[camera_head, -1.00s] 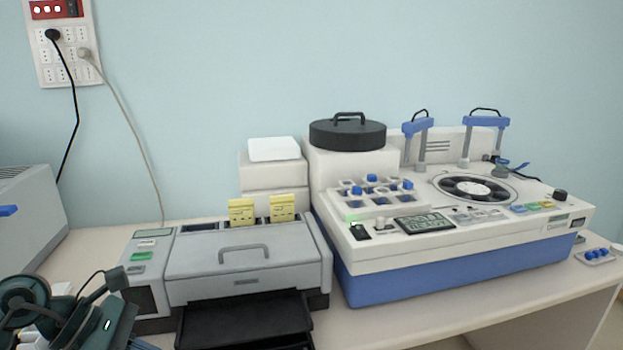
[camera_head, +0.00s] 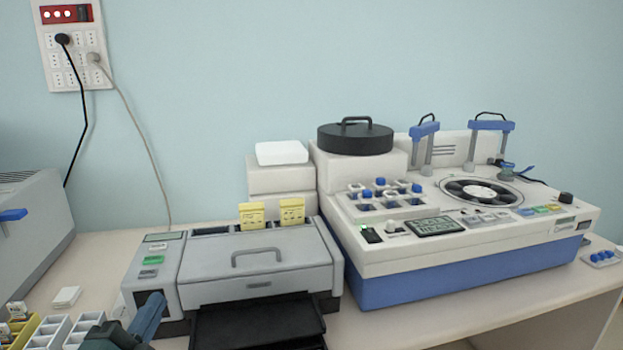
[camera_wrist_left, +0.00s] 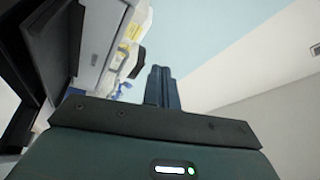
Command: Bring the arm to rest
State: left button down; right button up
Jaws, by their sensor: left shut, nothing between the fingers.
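My left gripper (camera_head: 150,314) shows at the bottom left of the head view, its blue fingers pointing up in front of the grey slide stainer's left side. In the left wrist view its two fingers (camera_wrist_left: 162,87) lie together, shut, with nothing between them. It is apart from the loose things on the table, as far as I can tell. My right gripper is not in either view.
The grey slide stainer (camera_head: 252,262) stands mid-table, its black tray (camera_head: 258,322) sticking out in front. A white and blue centrifuge machine (camera_head: 430,270) stands to its right. White and yellow racks (camera_head: 50,332) lie at the lower left, near a grey box (camera_head: 35,225).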

pick_arm(q)
jog(key=s+a+f+n+g+y, duration=0.1)
jog(key=s+f+n+g+y, duration=0.15)
jog(key=f+n+g, duration=0.35)
jog(key=s+a+f+n+g+y, duration=0.1)
jog(key=s+f+n+g+y, duration=0.2)
jog(key=f, duration=0.5)
jog(key=s+d+f+n+g+h, duration=0.2)
jog(key=s+f+g, duration=0.25)
jog(key=s, duration=0.35)
jog(key=s+d+f+n+g+h, duration=0.25)
jog(key=s+f, duration=0.25)
jog(key=s, duration=0.3)
jog(key=w+d+f+m+t+h, duration=0.1)
jog(key=w+d+f+t+h, duration=0.1)
jog(key=w+d+f+t, duration=0.4)
jog(key=shift+w+d+f, duration=0.25)
jog(key=shift+d+f, duration=0.05)
jog(key=shift+f, duration=0.05)
